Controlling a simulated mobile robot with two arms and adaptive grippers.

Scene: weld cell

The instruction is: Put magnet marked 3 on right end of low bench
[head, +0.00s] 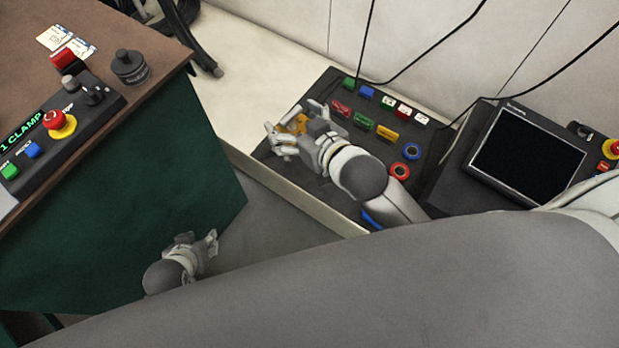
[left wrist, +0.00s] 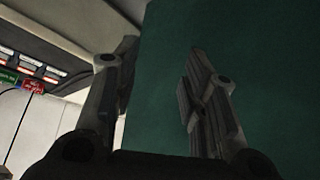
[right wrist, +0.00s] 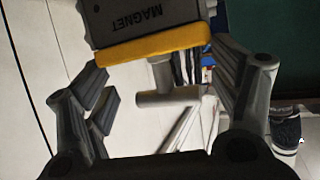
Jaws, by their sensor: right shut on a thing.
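My right gripper (head: 284,138) is over the left part of the dark button panel, with a yellow-edged thing (head: 297,123) between its fingers. In the right wrist view, this is a dark block with a yellow edge, lettered MAGNET (right wrist: 150,22); no number shows. A low cream bench (head: 240,60) runs along the wall.
The dark panel (head: 345,130) on the bench carries several coloured buttons. A screen unit (head: 527,152) stands at the right, with cables hanging nearby. The brown table (head: 105,25) holds a control box (head: 90,105) and a dark knobbed thing (head: 129,67).

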